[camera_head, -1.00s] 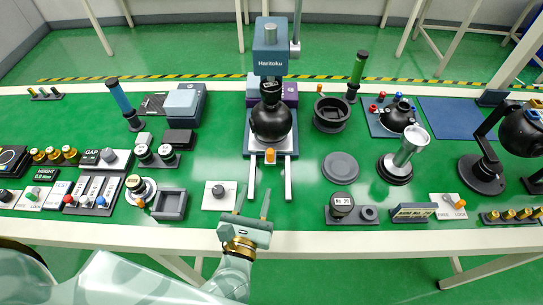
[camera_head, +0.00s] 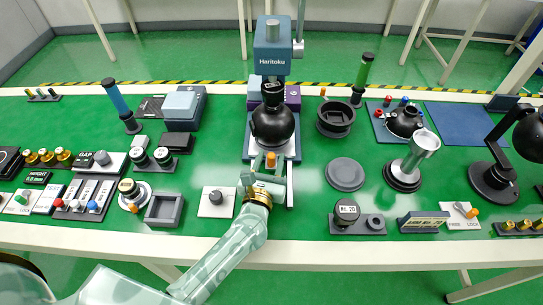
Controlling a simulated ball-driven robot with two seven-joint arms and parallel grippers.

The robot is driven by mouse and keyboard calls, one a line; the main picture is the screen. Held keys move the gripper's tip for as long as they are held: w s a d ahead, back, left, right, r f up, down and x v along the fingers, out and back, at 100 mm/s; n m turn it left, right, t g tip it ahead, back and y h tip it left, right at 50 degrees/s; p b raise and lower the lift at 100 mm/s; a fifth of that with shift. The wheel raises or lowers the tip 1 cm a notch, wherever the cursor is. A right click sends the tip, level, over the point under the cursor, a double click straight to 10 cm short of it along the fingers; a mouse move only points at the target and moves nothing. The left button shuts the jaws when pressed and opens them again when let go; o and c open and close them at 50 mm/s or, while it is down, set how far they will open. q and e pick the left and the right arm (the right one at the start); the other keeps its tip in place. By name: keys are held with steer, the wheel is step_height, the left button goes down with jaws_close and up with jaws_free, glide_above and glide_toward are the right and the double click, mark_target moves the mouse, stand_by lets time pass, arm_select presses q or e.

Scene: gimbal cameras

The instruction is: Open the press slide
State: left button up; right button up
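The press (camera_head: 272,52) is a blue "Haritoku" machine at the back centre of the table. My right gripper is not in view.
A pale plate with a dark knob (camera_head: 216,197) lies left of my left gripper. A grey disc (camera_head: 345,173) and a dark round pot (camera_head: 335,117) are right of the press. Green table is clear just right of the rails.

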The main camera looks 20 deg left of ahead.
arm_select(q)
steer(key=shift+w, duration=0.75)
jaws_close()
steer(key=s+d, duration=0.1)
steer(key=s, duration=0.3)
steer(key=s+d, duration=0.1)
steer(key=s, duration=0.4)
steer(key=s+d, duration=0.1)
steer(key=s, duration=0.3)
steer(key=shift+s+d, duration=0.35)
steer(key=shift+d, duration=0.05)
steer(key=shift+f, duration=0.1)
steer(key=shift+d, duration=0.1)
